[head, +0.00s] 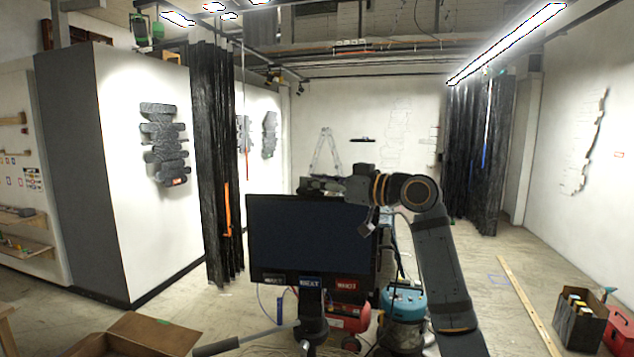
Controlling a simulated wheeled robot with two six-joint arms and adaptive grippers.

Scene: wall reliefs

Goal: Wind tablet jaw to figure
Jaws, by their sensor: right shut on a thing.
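A dark tablet (310,235) stands upright in the middle of the head view, its blank screen facing me. Labels run along its lower edge, one of them red. A dark post (311,322) stands below it. My right gripper (335,186) is at the tablet's upper edge, its arm coming in from the right. It is shut on the tablet jaw; its fingertips and the jaw are too dark and small to tell apart clearly. I can make out no figure or scale. My left gripper is not in view.
A blue machine (403,306) and a red one (348,317) stand behind the tablet. An open cardboard box (155,335) is at lower left. A dark box (578,318) and a red box (620,330) sit at lower right. A black curtain (215,160) hangs left. Floor on the right is mostly clear.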

